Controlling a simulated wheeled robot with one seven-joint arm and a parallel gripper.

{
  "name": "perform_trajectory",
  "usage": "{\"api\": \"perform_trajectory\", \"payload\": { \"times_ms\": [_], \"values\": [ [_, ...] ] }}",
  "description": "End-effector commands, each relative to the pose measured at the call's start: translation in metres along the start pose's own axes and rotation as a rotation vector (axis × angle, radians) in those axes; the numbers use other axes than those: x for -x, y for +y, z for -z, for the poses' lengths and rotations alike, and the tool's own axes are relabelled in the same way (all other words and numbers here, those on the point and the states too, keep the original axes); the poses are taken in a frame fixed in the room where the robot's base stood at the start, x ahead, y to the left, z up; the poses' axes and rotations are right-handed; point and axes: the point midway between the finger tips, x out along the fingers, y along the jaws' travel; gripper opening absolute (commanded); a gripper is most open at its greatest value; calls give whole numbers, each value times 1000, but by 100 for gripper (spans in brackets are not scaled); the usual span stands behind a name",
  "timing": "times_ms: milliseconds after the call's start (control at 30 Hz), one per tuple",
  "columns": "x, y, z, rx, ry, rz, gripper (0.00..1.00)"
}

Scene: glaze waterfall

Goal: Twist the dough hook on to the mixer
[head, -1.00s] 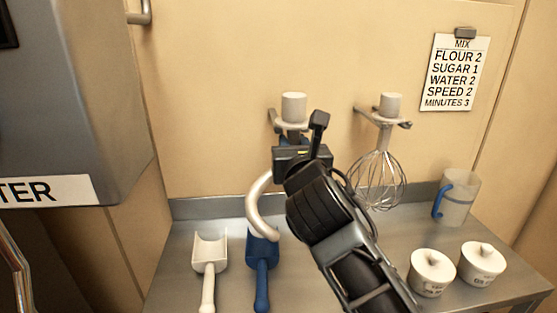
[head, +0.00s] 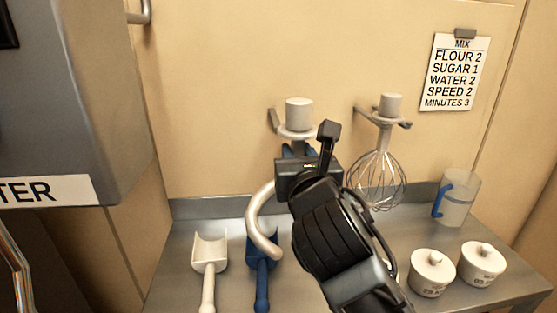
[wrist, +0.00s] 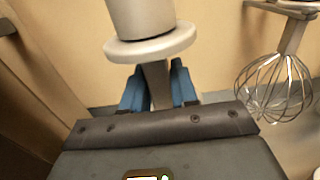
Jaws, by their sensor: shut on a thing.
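The dough hook (head: 264,218) is a pale grey curved hook with a round collar and a cylindrical top. Its top also shows large in the wrist view (wrist: 143,18), with the collar just beyond my fingers. My gripper (head: 298,150) is shut on the hook's shank just below the collar; its blue fingertips (wrist: 158,88) stand on either side of the shank in the wrist view. The hook hangs upright near the wall bracket (head: 273,121). My gripper body hides part of the shank. The mixer is not clearly identifiable; a large grey housing (head: 75,90) stands at the left.
A wire whisk (head: 377,178) hangs on a wall bracket to the right. A recipe card (head: 455,72) is on the wall.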

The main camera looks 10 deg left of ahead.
Motion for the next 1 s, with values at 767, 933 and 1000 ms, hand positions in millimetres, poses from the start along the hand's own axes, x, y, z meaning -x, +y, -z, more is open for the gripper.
{"api": "perform_trajectory", "payload": {
  "times_ms": [767, 933, 1000],
  "values": [
    [39, 0, -3, -1, -5, 0, 0],
    [44, 0, -3, 0, -5, 0, 0],
    [45, 0, -4, 0, -6, 0, 0]
  ]
}}
